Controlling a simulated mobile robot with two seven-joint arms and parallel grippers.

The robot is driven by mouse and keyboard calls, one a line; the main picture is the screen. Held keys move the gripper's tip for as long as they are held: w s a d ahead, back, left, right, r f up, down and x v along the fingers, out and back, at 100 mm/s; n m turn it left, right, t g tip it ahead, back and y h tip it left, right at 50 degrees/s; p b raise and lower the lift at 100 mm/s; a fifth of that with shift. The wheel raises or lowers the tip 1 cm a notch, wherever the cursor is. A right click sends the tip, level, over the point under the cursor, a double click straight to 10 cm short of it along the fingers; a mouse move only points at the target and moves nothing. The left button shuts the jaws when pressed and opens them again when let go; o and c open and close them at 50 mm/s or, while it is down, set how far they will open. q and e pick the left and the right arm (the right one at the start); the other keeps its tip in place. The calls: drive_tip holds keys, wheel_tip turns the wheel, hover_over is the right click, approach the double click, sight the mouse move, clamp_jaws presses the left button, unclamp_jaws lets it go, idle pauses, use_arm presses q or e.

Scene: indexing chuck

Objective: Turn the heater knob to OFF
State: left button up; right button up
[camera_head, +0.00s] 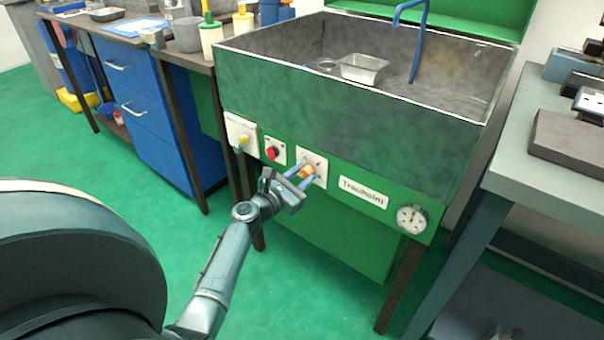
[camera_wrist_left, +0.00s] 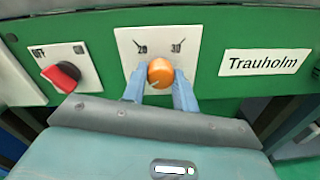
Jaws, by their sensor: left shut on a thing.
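An orange round knob (camera_head: 306,171) sits on a white plate on the green front panel below the sink. In the left wrist view the orange knob (camera_wrist_left: 160,72) has a pale mark at its lower left edge. The white plate (camera_wrist_left: 190,38) reads about 20 and 30 above it; the rest of its scale is hidden. My left gripper (camera_head: 303,176) is shut on the orange knob, one blue finger on each side. A red knob (camera_wrist_left: 62,77) on the plate to the left has an OFF mark at its upper left. My right gripper is not in view.
A "Trauholm" label (camera_head: 363,193) and a round gauge (camera_head: 411,219) are to the right on the panel. A box with a yellow knob (camera_head: 242,136) is at the left. The sink (camera_head: 340,105) overhangs the panel. A grey bench (camera_head: 535,165) stands at the right.

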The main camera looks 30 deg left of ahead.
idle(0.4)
use_arm(q)
drive_tip(key=o, duration=1)
drive_tip(key=shift+c, duration=0.2)
drive_tip(key=s+a+p, duration=0.1)
drive_tip(key=s, duration=1.2)
drive_tip(key=shift+a, duration=0.25)
